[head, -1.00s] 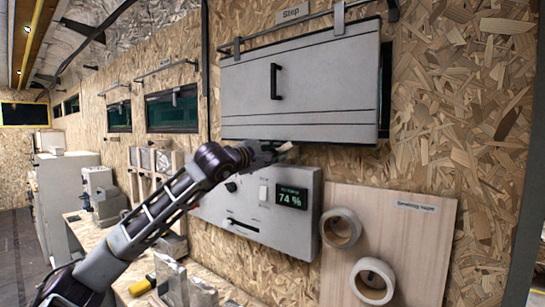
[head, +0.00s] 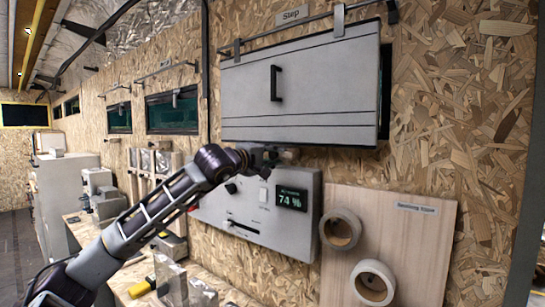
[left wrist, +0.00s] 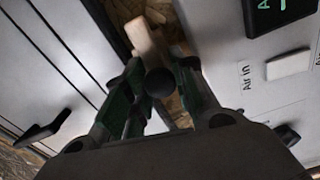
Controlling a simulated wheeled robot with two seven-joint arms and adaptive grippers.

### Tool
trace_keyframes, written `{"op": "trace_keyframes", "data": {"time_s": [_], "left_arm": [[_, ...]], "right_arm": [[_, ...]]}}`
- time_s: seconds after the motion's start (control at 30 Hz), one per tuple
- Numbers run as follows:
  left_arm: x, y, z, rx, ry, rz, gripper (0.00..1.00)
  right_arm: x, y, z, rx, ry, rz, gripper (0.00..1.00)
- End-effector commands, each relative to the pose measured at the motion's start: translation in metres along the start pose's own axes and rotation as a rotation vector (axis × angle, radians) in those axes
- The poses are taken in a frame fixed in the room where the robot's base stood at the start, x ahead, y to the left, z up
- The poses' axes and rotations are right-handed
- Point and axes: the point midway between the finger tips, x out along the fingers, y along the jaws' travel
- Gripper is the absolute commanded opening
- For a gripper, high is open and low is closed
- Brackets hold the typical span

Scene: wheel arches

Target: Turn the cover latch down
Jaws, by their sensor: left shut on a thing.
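The grey cover (head: 325,75) hangs on the wall with its black handle (head: 276,83) upright; it also fills the left of the left wrist view (left wrist: 60,50). My left gripper (head: 274,157) is just under the cover's lower edge. In the left wrist view its dark green fingers (left wrist: 158,92) are shut on what I take as the cover latch, with a round black knob (left wrist: 160,82) between them. A pale beige piece (left wrist: 145,42) shows just beyond the knob, perhaps part of the latch. The fingers hide much of it. My right gripper is out of view.
A grey control box (head: 270,225) with a green "74 %" display is close below my gripper. A wooden board (head: 415,250) with two white rings is to its right. A rail (head: 300,32) with hooks runs above the cover. A bench with blocks stands lower left.

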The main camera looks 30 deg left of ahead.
Motion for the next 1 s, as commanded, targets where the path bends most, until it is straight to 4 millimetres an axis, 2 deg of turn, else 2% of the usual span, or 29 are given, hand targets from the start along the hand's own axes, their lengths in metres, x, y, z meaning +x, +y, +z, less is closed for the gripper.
{"op": "trace_keyframes", "data": {"time_s": [0.33, 0.37, 0.5, 0.53, 1.0], "left_arm": [[0.0007, -0.003, 0.0018, 0.006, -0.002, -0.006, 0.02], [0.0007, -0.0031, 0.0018, 0.006, -0.002, -0.006, 0.3], [0.0006, -0.0025, 0.0016, 0.005, -0.002, -0.005, 0.48], [0.0006, -0.0023, 0.0014, 0.005, -0.002, -0.004, 0.5], [-0.0022, -0.0008, -0.0001, 0.003, 0.0, -0.001, 0.5]], "right_arm": [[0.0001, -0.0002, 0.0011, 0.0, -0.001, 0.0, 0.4], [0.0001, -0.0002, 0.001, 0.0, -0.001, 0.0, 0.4], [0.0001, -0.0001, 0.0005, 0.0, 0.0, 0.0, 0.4], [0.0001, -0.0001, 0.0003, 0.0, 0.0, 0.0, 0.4], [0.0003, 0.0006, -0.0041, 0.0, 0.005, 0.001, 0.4]]}}
